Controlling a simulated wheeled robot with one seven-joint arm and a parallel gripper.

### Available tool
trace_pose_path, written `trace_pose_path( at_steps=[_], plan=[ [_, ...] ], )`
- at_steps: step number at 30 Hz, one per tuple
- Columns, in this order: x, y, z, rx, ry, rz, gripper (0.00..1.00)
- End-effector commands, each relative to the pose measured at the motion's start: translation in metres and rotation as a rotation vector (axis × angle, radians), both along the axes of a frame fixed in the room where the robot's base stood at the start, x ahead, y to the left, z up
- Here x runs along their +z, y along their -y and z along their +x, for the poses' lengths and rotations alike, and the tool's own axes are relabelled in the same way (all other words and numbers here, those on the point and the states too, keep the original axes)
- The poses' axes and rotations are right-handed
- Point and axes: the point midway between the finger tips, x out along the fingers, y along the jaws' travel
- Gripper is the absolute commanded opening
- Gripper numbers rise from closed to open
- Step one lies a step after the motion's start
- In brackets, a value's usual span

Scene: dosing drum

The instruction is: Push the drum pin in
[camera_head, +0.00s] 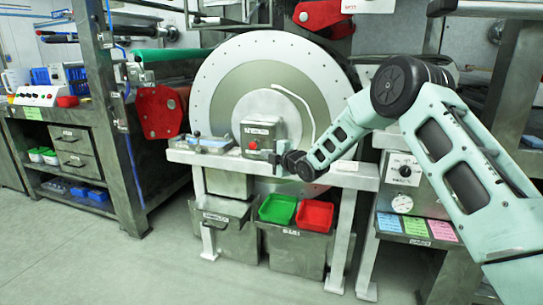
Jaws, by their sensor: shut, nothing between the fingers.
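The large pale drum (222,68) stands upright behind a narrow white bench, its round face towards me. A curved white tube or handle crosses the right part of its face. I cannot make out the drum pin with certainty; it may be hidden behind my gripper or arm. My gripper (277,163) is small and dark in this view. It is shut and empty, just right of and below a grey control box (258,132) with a red button, in front of the drum's lower part. I cannot tell whether it touches anything.
The white bench (345,177) carries a grey-blue tray (205,143) at its left. Below are a green bin (278,208), a red bin (314,215) and grey drawers. A dial panel (402,170) stands right, partly behind my arm. The floor at front left is clear.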

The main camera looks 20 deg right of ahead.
Motion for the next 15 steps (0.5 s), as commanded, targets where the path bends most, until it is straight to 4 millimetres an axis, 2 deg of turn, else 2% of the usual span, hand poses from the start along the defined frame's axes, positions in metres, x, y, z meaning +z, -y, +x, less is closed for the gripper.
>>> trace_pose_path(
  at_steps=[6, 15],
  plan=[
    [0.003, 0.007, -0.019, 0.0, 0.0, 0.0, 0.0],
    [0.003, 0.008, -0.021, 0.0, 0.0, 0.0, 0.0]
  ],
)
